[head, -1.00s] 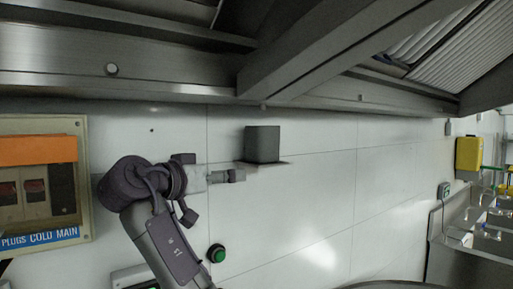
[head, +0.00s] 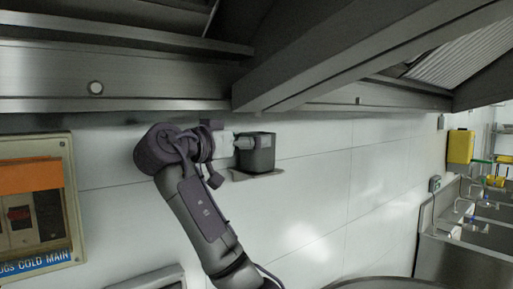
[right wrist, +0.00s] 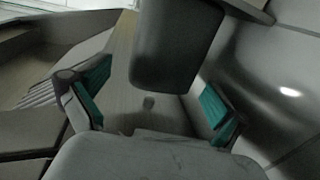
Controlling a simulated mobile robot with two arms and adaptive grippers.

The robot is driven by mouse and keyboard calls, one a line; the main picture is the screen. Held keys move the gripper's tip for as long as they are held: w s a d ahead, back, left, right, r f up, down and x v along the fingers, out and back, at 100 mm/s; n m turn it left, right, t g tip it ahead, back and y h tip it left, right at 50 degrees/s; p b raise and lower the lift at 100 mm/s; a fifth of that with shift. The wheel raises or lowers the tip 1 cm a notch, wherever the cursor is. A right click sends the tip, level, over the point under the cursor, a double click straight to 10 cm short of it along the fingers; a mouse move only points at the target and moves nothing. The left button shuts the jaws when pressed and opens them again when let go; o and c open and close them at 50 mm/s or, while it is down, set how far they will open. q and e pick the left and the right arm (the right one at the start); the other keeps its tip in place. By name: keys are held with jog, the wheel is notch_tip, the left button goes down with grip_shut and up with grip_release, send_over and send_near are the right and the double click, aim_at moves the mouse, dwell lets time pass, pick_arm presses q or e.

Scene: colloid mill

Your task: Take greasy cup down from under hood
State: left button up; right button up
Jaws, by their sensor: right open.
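The greasy cup (head: 263,160) is a dark grey, square-sided cup standing on a small ledge (head: 240,175) on the white wall, below the hood. In the right wrist view the cup (right wrist: 175,50) shows large, at the top between two teal-padded fingers. My right gripper (head: 240,145) is at the left side of the cup in the head view, with a finger overlapping its near face. In the right wrist view the gripper (right wrist: 155,103) is open, with a gap beside the cup. My left gripper is not in view.
The steel hood (head: 150,75) runs close above the cup and arm. An electrical box (head: 68,200) with an orange strip is on the wall at left. A yellow box (head: 460,147) and steel sink (head: 440,245) are at far right. The wall right of the cup is clear.

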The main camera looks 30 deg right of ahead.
jog(key=p+x, duration=0.2)
jog(key=x, duration=0.1)
jog(key=shift+d+r, duration=0.15)
jog(key=shift+d, duration=0.1)
jog(key=shift+w+d, duration=0.1)
jog(key=shift+d, duration=0.15)
jog(key=shift+f, duration=0.2)
jog(key=shift+a, duration=0.2)
jog(key=shift+c, duration=0.8)
jog(key=shift+a+r, duration=0.1)
jog(key=c, duration=0.6)
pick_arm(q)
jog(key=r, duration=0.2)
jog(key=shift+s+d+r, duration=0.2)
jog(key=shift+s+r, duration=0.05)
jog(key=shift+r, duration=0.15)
pick_arm(e)
jog(key=c, duration=0.5)
